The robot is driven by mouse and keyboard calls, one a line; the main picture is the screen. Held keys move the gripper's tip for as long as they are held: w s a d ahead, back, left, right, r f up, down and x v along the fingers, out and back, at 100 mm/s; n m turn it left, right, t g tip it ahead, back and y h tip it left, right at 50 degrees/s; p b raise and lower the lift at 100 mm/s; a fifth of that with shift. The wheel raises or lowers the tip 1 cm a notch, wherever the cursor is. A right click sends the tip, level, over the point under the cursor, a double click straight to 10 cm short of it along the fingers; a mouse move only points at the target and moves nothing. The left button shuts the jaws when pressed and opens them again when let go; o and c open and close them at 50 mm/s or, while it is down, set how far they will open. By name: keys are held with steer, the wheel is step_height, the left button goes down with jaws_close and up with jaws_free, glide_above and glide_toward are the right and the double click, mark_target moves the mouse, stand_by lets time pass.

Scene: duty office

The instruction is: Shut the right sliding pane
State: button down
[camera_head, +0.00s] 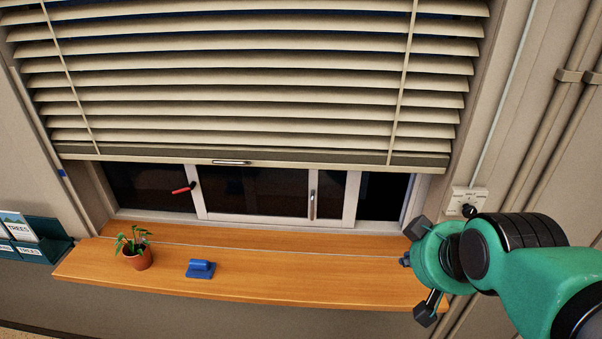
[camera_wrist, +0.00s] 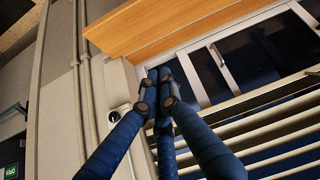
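The window's right sliding pane (camera_head: 350,200) shows below the blind as a white-framed section right of centre. An upright metal handle (camera_head: 312,205) is on the white stile at its left; the handle also shows in the wrist view (camera_wrist: 217,56). A dark area lies between the pane's right stile and the right jamb; I cannot tell whether it is glass or an opening. My gripper (camera_head: 408,260) is over the right end of the sill, to the right of the pane and apart from the handle. Its fingers come close together in the wrist view, their spread unclear. No held object shows.
A slatted blind (camera_head: 240,85) hides the window's upper part. A potted plant (camera_head: 137,257) and a blue block-like object (camera_head: 201,268) stand on the wooden sill (camera_head: 300,283). A red handle (camera_head: 183,188) sticks out at left. A wall dial (camera_head: 468,203) and pipes are at right.

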steer(key=w+a+f+n+t+y+p, duration=0.1)
steer(key=w+a+n+t, duration=0.2)
steer(key=w+a+n, duration=0.5)
steer(key=w+a+n+t+y+p, duration=0.15)
steer(key=w+a, duration=0.25)
steer(key=w, duration=0.8)
steer(key=w+a+f+n+t+y, duration=0.1)
steer(key=w+a+f+n+t, duration=0.1)
steer(key=a+n, duration=0.2)
steer(key=w+a+f+n+t+y, duration=0.1)
steer(key=w+a+n+t, duration=0.2)
steer(key=a, duration=0.4)
steer(key=shift+w+a+f+n+y, duration=0.25)
steer(key=shift+a+f+n+y, duration=0.15)
steer(key=shift+n, duration=0.45)
steer(key=shift+w+r, duration=0.1)
steer(key=shift+w, duration=0.1)
steer(key=w, duration=0.9)
steer(key=shift+d, duration=0.35)
